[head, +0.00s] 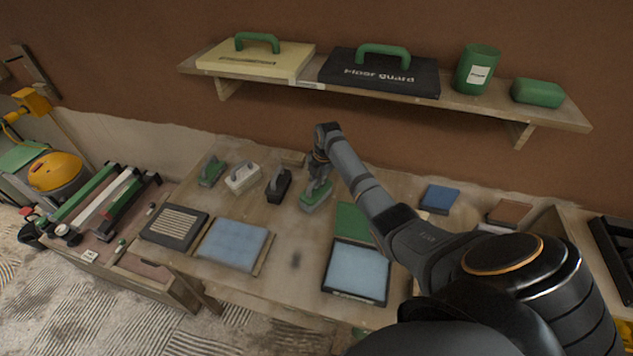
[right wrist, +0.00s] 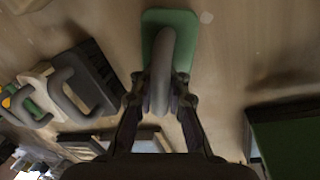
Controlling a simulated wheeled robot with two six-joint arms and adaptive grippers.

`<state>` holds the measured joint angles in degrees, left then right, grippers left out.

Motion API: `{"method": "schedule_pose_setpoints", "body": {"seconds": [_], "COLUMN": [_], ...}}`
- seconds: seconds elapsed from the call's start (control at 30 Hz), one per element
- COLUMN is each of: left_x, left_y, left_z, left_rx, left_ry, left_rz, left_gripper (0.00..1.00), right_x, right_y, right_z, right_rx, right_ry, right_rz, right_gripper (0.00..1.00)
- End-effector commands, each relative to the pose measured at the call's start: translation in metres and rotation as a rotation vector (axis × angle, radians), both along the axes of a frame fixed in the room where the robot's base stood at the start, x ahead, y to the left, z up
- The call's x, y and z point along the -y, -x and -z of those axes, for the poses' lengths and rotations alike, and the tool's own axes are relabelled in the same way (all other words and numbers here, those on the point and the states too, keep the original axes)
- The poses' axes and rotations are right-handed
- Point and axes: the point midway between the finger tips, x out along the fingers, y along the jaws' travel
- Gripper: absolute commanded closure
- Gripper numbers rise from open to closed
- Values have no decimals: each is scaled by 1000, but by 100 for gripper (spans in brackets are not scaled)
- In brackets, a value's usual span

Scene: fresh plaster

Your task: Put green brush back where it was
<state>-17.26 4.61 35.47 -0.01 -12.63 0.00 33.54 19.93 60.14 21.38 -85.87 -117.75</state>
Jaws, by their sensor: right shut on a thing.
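A green brush (head: 316,196) with a grey handle is at the right end of a row of handled tools on the workbench (head: 290,245). My right gripper (head: 321,172) reaches down to it from above. In the right wrist view, the fingers (right wrist: 160,92) are shut on the grey handle, and the green base (right wrist: 183,22) shows beyond it. I cannot tell whether the brush touches the bench or hangs just above it. A black brush (head: 279,186), a cream brush (head: 243,178) and another green brush (head: 211,171) stand to its left. My left gripper is not in view.
A shelf (head: 455,100) above holds a cream case, a black "Floor Guard" case (head: 380,72), a green tin and a green block. Blue pads (head: 234,243), a framed blue pad (head: 357,272) and a green board (head: 354,222) lie on the bench.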

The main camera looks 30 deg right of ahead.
Motion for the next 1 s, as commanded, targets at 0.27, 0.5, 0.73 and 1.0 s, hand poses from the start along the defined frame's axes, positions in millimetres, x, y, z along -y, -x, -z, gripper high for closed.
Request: {"method": "schedule_pose_setpoints", "body": {"seconds": [0.27, 0.5, 0.73, 1.0], "left_x": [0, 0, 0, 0], "left_y": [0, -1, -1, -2], "left_z": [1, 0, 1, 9], "left_rx": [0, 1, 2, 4], "left_ry": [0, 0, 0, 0], "left_rz": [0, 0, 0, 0], "left_gripper": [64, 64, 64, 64], "right_x": [0, 0, 2, 6], "right_y": [0, 0, 4, 16], "right_z": [1, 1, -29, -92], "right_rx": [-1, 0, 4, 3], "right_ry": [-1, -1, 1, 1], "right_rz": [0, 0, -1, 0], "right_gripper": [62, 62, 62, 62]}}
